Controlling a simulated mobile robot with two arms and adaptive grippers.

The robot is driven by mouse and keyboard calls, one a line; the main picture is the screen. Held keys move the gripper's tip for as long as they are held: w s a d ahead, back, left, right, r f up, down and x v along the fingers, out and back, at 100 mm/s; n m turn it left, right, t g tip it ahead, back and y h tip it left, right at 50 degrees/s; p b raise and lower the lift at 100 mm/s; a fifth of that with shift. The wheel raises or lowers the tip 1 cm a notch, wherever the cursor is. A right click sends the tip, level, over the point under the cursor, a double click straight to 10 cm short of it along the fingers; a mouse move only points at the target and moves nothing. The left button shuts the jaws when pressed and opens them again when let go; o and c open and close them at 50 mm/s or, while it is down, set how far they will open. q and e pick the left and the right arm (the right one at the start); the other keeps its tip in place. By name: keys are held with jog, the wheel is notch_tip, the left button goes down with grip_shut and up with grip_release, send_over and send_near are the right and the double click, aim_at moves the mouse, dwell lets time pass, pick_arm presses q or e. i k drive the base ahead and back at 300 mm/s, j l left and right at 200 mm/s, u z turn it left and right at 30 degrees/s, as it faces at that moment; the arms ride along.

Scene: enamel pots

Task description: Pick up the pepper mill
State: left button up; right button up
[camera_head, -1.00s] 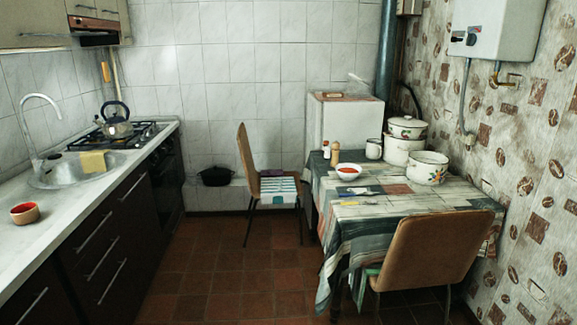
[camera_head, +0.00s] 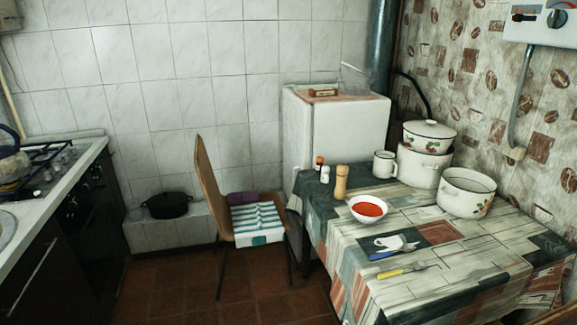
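The pepper mill (camera_head: 341,183) is a light wooden, waisted piece standing upright on the table (camera_head: 420,285), near its back left corner. A white bowl of red soup (camera_head: 368,209) stands just in front and to the right of it, and two small shakers (camera_head: 322,170) stand to its left. The mill is in full view except perhaps its base, close to the bowl. Neither of my grippers is in view.
A white mug (camera_head: 384,165), stacked enamel pots (camera_head: 424,165) and an open pot (camera_head: 466,193) stand behind and right. Cutlery (camera_head: 400,271) lies in front. A chair (camera_head: 212,185) stands left of the table. Open tiled floor (camera_head: 170,290) lies between counter and table.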

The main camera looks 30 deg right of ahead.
aim_at(340, 192)
jog(key=i+z, duration=0.25)
jog(key=i, duration=0.25)
jog(key=i+j+z, duration=0.25)
jog(key=i, duration=0.3)
jog(key=i+j+z, duration=0.25)
jog(key=i, duration=0.25)
jog(key=l, duration=0.1)
